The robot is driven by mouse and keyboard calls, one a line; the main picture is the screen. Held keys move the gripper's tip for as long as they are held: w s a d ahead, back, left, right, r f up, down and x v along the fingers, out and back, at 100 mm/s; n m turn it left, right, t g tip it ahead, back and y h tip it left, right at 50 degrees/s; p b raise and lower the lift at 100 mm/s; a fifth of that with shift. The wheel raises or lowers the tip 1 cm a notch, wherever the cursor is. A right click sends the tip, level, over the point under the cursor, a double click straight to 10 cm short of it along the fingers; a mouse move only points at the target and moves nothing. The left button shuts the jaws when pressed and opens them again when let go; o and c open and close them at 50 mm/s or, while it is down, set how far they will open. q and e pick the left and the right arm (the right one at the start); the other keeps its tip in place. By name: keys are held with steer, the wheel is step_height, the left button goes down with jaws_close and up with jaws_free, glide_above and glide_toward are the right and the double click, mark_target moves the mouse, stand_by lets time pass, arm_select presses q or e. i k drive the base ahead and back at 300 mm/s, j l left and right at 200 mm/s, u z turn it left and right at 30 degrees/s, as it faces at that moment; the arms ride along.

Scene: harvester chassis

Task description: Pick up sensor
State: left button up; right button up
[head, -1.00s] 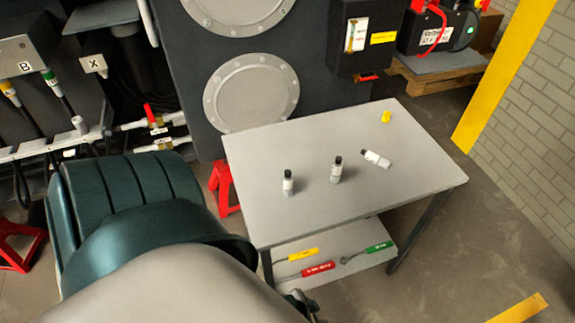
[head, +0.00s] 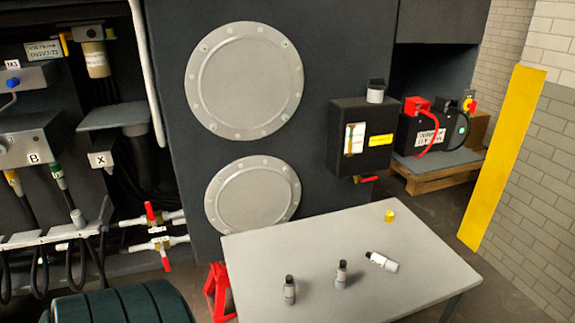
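One cylinder (head: 289,291) stands upright at the left and another cylinder (head: 341,275) stands upright in the middle. A third cylinder (head: 384,262) lies on its side to the right, its black cap toward the left. A small yellow part (head: 390,216) is near the table's far edge. Neither gripper shows in the head view.
The table top (head: 290,240) is mostly clear. Behind it stands a dark chassis with round plates (head: 245,80) and a black box (head: 362,135). Left are hoses and red-handled valves (head: 152,213). A red stand (head: 217,290) is by the table's left edge. A yellow post (head: 500,160) is right.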

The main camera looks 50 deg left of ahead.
mark_target(289, 283)
steer(key=u, duration=1.8)
steer(key=i+l, duration=0.35)
steer(key=i, duration=0.1)
